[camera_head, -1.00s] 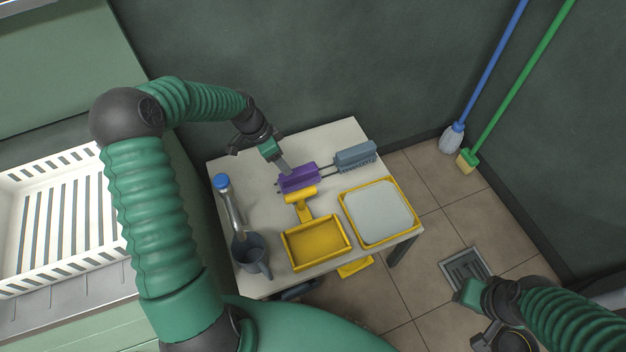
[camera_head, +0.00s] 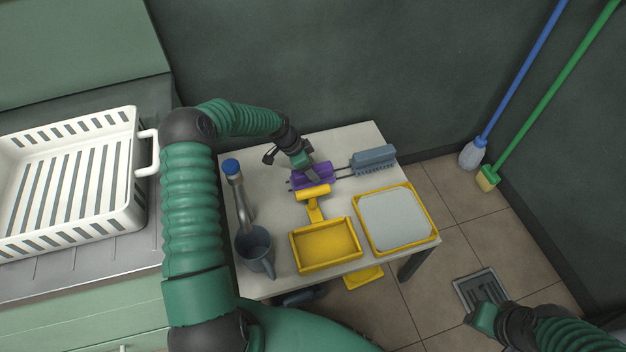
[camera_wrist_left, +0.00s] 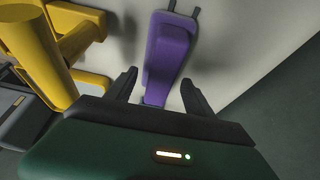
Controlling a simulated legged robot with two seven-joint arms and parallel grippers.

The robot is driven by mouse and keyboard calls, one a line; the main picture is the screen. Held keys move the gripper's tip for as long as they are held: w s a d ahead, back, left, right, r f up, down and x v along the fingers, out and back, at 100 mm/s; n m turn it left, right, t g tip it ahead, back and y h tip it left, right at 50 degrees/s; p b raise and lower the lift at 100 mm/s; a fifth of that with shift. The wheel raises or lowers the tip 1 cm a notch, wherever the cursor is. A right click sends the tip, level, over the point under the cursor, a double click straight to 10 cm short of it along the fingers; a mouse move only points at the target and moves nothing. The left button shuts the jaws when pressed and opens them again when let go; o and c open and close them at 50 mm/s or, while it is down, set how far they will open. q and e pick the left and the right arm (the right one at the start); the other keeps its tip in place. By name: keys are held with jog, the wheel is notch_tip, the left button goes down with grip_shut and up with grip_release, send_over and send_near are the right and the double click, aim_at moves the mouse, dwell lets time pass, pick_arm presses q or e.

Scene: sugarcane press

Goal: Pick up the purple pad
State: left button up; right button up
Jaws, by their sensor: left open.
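The purple pad (camera_head: 318,178) lies on the small white table (camera_head: 345,137), near its back edge. In the left wrist view the pad (camera_wrist_left: 168,50) runs lengthwise up from between the two dark fingers. My left gripper (camera_head: 307,176) is over the pad and partly covers it in the head view. Its fingers (camera_wrist_left: 158,92) are apart, one on each side of the pad's near end, with no clear contact. My right gripper (camera_head: 478,335) is at the lower right, away from the table; its fingertips are not clear.
A blue-grey brush (camera_head: 374,158) lies right of the pad. A white basket (camera_head: 137,190) is far left.

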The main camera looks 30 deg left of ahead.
pick_arm(q)
jog(key=shift+x, duration=1.2)
jog(key=shift+w+a+f, duration=0.1)
jog(key=shift+f, duration=0.15)
jog(key=shift+a+r, duration=0.1)
jog(key=c, duration=1)
pick_arm(e)
jog(key=shift+a+f, duration=0.1)
jog(key=shift+f, duration=0.5)
